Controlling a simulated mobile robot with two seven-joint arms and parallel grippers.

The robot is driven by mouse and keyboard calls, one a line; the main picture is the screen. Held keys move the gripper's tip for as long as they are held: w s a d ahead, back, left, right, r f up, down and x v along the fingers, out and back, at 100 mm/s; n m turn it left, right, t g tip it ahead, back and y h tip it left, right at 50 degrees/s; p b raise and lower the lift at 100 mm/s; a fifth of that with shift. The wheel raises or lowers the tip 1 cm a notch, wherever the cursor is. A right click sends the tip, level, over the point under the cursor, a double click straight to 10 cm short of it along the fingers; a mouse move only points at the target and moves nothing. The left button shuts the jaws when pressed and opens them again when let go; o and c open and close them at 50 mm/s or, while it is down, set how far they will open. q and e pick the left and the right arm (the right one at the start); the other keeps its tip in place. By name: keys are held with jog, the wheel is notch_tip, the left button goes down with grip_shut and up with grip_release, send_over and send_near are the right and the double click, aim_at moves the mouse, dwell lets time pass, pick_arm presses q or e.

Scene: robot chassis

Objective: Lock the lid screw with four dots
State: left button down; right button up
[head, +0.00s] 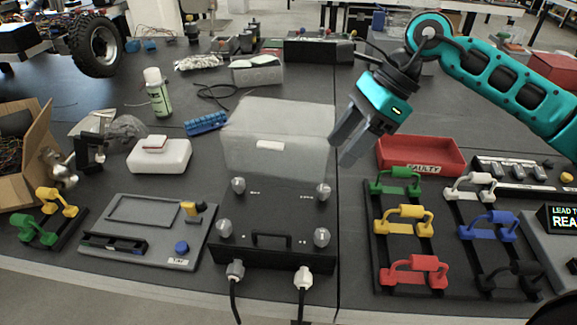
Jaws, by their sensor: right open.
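A black box (274,217) stands in the middle of the table, with a grey knob-like screw at each corner: back left (238,186), back right (323,192), front left (225,228) and front right (321,237). Small white marks show beside the back screws, but they are too small to read as dots. A translucent panel (275,130) stands behind the box. My right gripper (343,153) is open and empty, its grey fingers pointing down above and behind the back right screw, apart from it. My left gripper is not in view.
Two cables with plugs (235,271) leave the box's front. A grey tray (145,232) is to its left, and racks of coloured handles (398,222) are to its right. A red bin labelled FAULTY (421,155) lies behind the racks. A wheeled chassis (96,46) shows at top left.

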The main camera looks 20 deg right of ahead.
aim_at(324, 187)
jog(key=f, duration=0.3)
jog(key=w+a+f+h, duration=0.1)
jog(key=f, duration=0.3)
jog(key=w+f+h, duration=0.1)
jog(key=f, duration=0.3)
jog(key=shift+w+a+b, duration=0.15)
jog(key=shift+b, duration=0.2)
grip_shut()
